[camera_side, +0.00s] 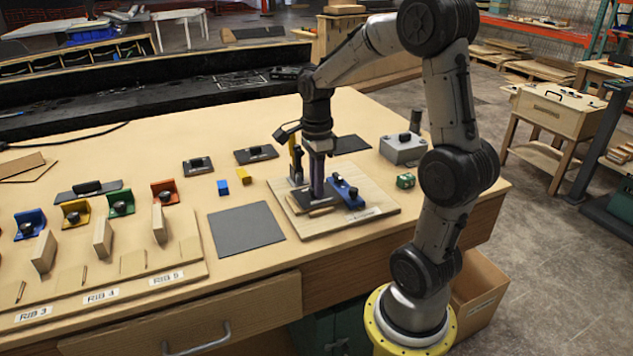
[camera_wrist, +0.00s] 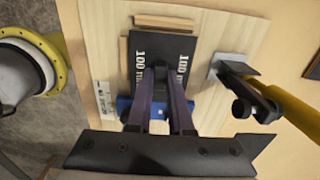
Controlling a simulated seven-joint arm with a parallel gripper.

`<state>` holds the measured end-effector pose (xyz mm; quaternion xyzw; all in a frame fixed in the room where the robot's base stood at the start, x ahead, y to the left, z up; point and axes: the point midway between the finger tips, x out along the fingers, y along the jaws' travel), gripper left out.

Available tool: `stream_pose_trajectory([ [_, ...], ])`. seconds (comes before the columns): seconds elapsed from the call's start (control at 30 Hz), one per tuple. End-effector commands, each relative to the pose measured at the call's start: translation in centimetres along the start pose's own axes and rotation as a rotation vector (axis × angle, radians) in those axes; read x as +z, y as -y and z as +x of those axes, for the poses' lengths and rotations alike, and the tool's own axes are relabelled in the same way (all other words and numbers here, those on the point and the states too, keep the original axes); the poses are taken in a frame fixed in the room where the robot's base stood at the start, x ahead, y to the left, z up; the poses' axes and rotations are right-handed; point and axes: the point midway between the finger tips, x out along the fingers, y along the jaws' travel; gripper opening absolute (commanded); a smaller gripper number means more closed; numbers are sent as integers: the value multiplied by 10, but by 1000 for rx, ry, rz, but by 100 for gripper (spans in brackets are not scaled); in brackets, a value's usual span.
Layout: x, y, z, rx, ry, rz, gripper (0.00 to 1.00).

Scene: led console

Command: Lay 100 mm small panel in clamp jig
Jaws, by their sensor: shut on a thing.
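The dark panel (camera_wrist: 160,50), with white "100 mm" lettering, is at the clamp jig's pale wooden board (camera_wrist: 215,35) in the wrist view. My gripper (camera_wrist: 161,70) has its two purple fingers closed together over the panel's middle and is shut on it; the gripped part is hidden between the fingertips. Wooden strips lie beside the panel's far edge. In the side view my gripper (camera_side: 317,194) points straight down at the jig board (camera_side: 372,216), low over it. A blue clamp part (camera_side: 344,190) stands just right of the fingers. I cannot tell if the panel is fully seated.
A yellow-handled toggle clamp (camera_wrist: 285,105) stands close beside the panel. Dark knobbed plates (camera_side: 198,167), a blue block (camera_side: 223,187), a yellow block (camera_side: 243,176) and a grey mat (camera_side: 246,226) lie left of the jig. A grey box (camera_side: 403,149) and green block (camera_side: 405,180) are right.

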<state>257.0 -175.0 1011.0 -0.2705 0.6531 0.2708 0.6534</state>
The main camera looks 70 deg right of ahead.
Motion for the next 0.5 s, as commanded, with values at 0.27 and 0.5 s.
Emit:
stream_pose_trajectory([
  [0.27, 0, 0, 3, 0, 0, 0, 0],
  [0.5, 0, 0, 6, 0, 0, 0, 0],
])
